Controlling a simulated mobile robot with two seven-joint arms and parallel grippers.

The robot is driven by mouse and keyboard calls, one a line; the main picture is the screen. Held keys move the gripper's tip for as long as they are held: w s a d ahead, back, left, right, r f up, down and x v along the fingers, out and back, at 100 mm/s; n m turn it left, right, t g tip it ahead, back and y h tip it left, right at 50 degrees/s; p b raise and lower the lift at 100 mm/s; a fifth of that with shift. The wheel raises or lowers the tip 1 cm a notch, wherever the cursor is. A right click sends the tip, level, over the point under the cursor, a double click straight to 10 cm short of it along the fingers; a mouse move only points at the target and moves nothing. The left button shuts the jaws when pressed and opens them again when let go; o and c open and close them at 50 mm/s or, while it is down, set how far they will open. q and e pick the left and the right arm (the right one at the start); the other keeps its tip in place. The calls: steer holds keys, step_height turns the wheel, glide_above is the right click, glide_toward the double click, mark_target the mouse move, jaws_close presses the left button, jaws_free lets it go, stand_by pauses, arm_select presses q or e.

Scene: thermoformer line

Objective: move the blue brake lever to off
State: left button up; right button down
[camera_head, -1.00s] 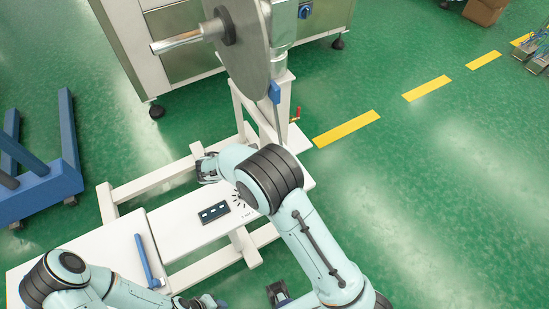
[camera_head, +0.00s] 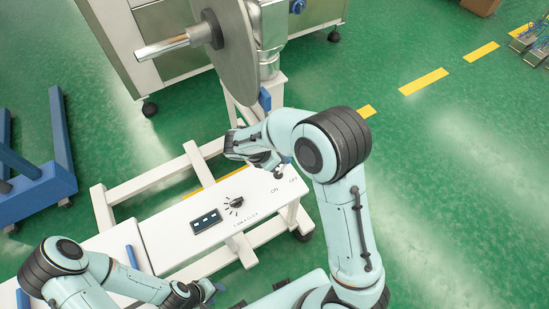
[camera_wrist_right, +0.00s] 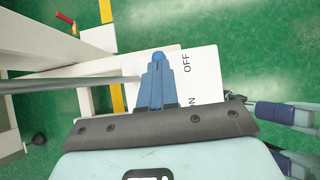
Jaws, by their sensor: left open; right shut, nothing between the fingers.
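The brake lever's blue grip (camera_head: 265,98) stands beside the big grey disc in the head view; my right arm hides the part below it. A thin metal rod (camera_wrist_right: 70,84), apparently the lever's shaft, enters the right wrist view from the left and reaches close to my fingers. My right gripper (camera_head: 277,169) is low over the white beam end by the ON and OFF labels. Its blue fingers (camera_wrist_right: 158,57) are shut and empty; I cannot tell whether they touch the rod. My left gripper (camera_head: 207,291) is open at the bottom, away from the lever.
The white beam (camera_head: 180,215) carries a dark display panel (camera_head: 206,221) and a black dial (camera_head: 236,203). The grey disc (camera_head: 228,55) with its metal shaft (camera_head: 162,46) stands above. A blue frame (camera_head: 45,185) is at left.

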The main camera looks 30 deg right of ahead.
steer(key=shift+w+d+f, duration=0.1)
steer(key=shift+d, duration=0.4)
steer(key=shift+d, duration=0.1)
arm_select(q)
steer(key=shift+w+r, duration=0.1)
arm_select(e)
steer(key=shift+w+r+p, duration=0.15)
steer(key=shift+r+p, duration=0.45)
steer(key=shift+r, duration=0.5)
arm_select(q)
steer(key=shift+t, duration=0.3)
steer(key=w+r, duration=0.1)
steer(key=w+r+p, duration=0.1)
steer(key=w+r, duration=0.1)
steer(key=shift+w+a+r, duration=0.2)
steer(key=shift+r, duration=0.05)
arm_select(e)
step_height(320, 180, up, 9)
steer(key=a, duration=0.2)
steer(key=shift+s+a, duration=0.2)
steer(key=shift+a, duration=0.15)
